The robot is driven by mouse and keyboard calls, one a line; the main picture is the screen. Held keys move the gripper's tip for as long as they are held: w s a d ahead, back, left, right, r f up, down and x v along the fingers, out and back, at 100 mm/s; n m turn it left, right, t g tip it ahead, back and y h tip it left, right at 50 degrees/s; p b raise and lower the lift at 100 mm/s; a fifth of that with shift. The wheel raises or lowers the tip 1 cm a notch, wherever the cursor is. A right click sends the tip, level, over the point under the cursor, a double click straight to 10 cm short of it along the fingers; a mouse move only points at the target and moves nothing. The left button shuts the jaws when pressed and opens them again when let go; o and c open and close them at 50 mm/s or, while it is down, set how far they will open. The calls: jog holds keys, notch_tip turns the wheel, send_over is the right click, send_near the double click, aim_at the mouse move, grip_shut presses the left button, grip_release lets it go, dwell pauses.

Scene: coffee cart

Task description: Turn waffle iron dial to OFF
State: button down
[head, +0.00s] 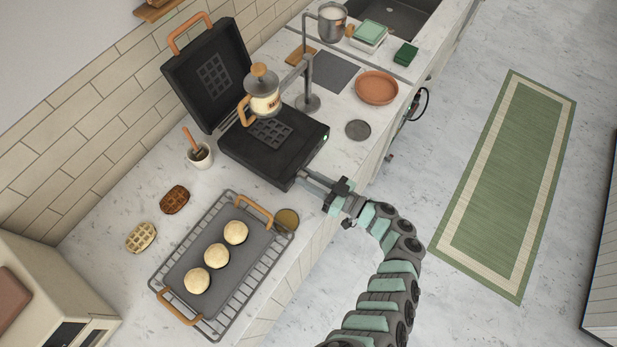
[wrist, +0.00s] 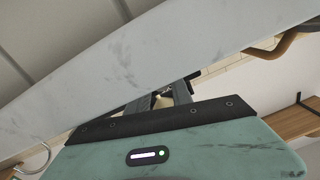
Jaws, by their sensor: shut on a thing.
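The waffle iron (head: 265,160) is black and stands open on the counter, its lid (head: 207,75) raised at the back with a tan handle. A waffle grid shows on its lower plate.
A rack and tray (head: 178,265) with three dough balls is to the left of my arm. A small cup (head: 201,158) stands beside the iron. The floor (head: 440,130) at right is open.

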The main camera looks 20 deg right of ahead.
jog(key=shift+a+f+n+b, duration=0.1)
jog(key=shift+f+n+b, duration=0.15)
jog(key=shift+n+b, duration=0.7)
jog(key=shift+n, duration=0.75)
jog(key=shift+r+n+b, duration=0.3)
jog(key=shift+n+b, duration=0.1)
jog(key=shift+n, duration=0.2)
jog(key=c, duration=1.1)
grip_release()
jog(key=shift+c, duration=0.2)
